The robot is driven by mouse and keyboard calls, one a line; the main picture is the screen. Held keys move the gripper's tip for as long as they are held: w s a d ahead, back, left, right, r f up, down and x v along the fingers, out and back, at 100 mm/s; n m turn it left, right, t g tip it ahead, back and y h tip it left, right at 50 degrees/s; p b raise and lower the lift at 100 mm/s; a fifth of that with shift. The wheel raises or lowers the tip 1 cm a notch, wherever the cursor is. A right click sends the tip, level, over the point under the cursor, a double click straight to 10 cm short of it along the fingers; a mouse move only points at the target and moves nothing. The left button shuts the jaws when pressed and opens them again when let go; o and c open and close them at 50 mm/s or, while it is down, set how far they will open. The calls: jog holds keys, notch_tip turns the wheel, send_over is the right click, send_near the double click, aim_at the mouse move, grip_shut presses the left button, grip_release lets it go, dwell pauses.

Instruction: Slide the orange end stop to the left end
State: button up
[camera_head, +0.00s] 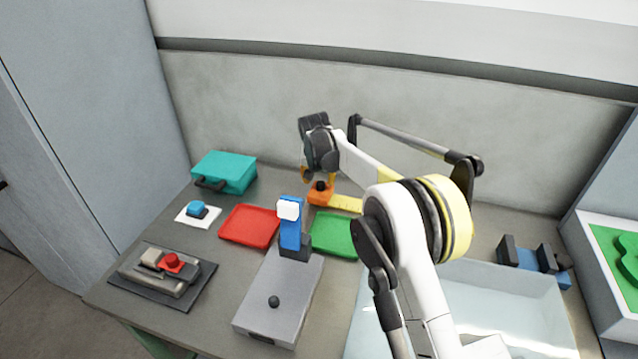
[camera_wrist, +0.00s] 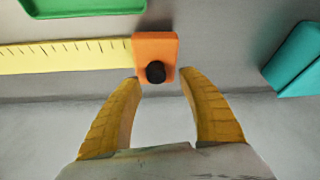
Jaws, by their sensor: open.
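The orange end stop (camera_head: 320,193) is a small orange block with a black knob, at the left end of the visible part of a yellow ruler (camera_head: 345,203) at the back of the table. In the wrist view the orange end stop (camera_wrist: 155,49) sits at the end of the ruler (camera_wrist: 65,57), which has dark graduation marks. My gripper (camera_wrist: 160,76) is open, its two yellow fingers on either side of the black knob's near side. Nothing is seen held.
A red tray (camera_head: 249,226) and a green tray (camera_head: 335,234) lie in front of the ruler. A teal box (camera_head: 226,172) stands at the back left. A blue device (camera_head: 291,228) stands on a grey base (camera_head: 280,295). A wall rises close behind.

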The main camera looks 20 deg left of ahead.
jog(key=v, duration=0.9)
jog(key=shift+r, duration=0.2)
jog(key=s+d+r, duration=0.4)
jog(key=d+r, duration=0.1)
jog(key=d, duration=0.4)
jog(key=s+d+r+m+t, duration=0.1)
jog(key=s+d+r, duration=0.35)
jog(key=d, duration=0.35)
jog(key=s+d+r, duration=0.4)
jog(key=d+r, duration=0.1)
jog(key=d, duration=0.4)
jog(key=s+d+f, duration=0.2)
jog(key=s+d, duration=0.3)
jog(key=s, duration=0.3)
jog(key=s+d+f+t, duration=0.1)
jog(key=s+d+f, duration=0.2)
jog(key=s+d, duration=0.3)
jog(key=s+d+f+m+b, duration=0.1)
jog(key=s+d+f, duration=0.2)
jog(key=s, duration=0.8)
jog(key=shift+d+t+h, duration=0.4)
jog(key=shift+d, duration=0.75)
